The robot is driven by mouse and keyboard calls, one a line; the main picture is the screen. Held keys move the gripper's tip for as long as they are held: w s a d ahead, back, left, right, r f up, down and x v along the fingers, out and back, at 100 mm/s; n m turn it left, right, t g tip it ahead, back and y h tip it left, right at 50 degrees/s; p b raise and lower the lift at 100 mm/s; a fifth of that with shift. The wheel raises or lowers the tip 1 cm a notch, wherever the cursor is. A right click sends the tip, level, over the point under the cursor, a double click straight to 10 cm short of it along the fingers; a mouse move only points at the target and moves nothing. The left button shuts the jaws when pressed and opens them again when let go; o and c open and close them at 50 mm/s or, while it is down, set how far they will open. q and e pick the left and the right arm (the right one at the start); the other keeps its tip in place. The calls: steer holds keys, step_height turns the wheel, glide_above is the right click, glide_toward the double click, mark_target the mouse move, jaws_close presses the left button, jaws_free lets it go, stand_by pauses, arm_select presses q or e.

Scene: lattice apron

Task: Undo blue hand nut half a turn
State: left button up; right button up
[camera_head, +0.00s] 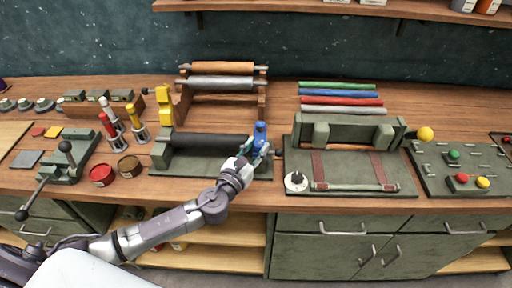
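The blue hand nut (260,137) stands at the right end of a green fixture with a dark roller (205,143), in the middle of the bench. My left gripper (257,152) is at the nut, just in front of its lower part. Its fingers overlap the nut in the picture. They are too small and partly hidden, so I cannot tell whether they are closed on it or only around it. My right gripper is out of view.
A yellow part (164,105) stands at the fixture's left end. A rack of rollers (222,82) is behind. A green clamp fixture with straps (350,165) lies close on the right.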

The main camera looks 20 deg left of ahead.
arm_select(q)
jaws_close()
steer(key=n+y+p, duration=0.1)
steer(key=y, duration=0.1)
steer(key=n+y+p, duration=0.1)
steer(key=n+y, duration=0.1)
steer(key=y, duration=0.1)
steer(key=shift+d+r, duration=0.1)
steer(key=shift+d, duration=0.3)
steer(key=n+y, duration=0.2)
steer(key=y, duration=0.1)
steer(key=shift+d+g, duration=0.2)
steer(key=shift+g, duration=0.1)
steer(key=shift+w+d+n+g+y, duration=0.1)
steer(key=shift+n+g+y, duration=0.6)
steer(key=shift+n+y, duration=0.85)
steer(key=shift+y, duration=0.55)
